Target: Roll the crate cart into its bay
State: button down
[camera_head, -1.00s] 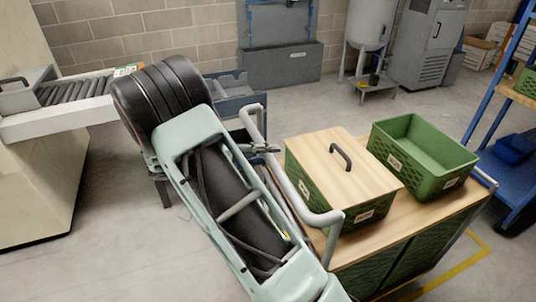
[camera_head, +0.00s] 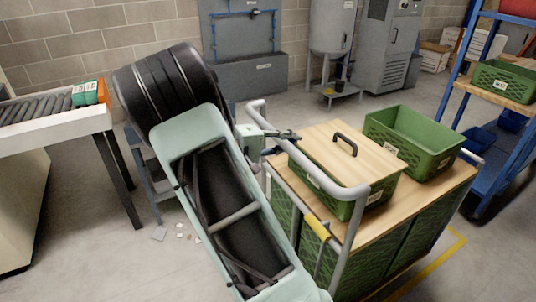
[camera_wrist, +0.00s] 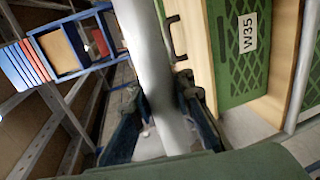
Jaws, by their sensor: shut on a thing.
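The crate cart (camera_head: 425,212) has a wooden top, green mesh sides and a grey tubular push handle (camera_head: 318,188) on its near left side. On its top stand a green crate with a wooden lid (camera_head: 358,134) and an open green crate (camera_head: 420,141). My gripper (camera_head: 280,142) is at the handle's left part. In the wrist view my gripper (camera_wrist: 158,118) is shut on the pale handle bar (camera_wrist: 152,75), with one finger on each side. Yellow floor tape (camera_head: 452,246) shows beyond the cart's right corner. My arm hides part of the cart's left side.
A blue rack (camera_head: 482,150) with crates stands close to the right of the cart. A roller conveyor (camera_head: 60,118) is at left. A grey tank (camera_head: 333,30) and cabinet stand at the back. Small scraps (camera_head: 180,235) lie on the floor at left. Open floor lies behind the cart.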

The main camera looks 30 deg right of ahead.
jog(key=d+b, duration=0.9)
jog(key=d, duration=2.4)
jog(key=shift+s+d+r, duration=0.2)
jog(key=shift+s+r, duration=0.05)
jog(key=shift+r, duration=0.15)
jog(key=c, duration=1.8)
grip_release()
jog(key=shift+s, duration=0.1)
jog(key=shift+o, duration=0.3)
jog(key=shift+a+f, duration=0.1)
jog(key=shift+f, duration=0.05)
jog(key=shift+a, duration=0.15)
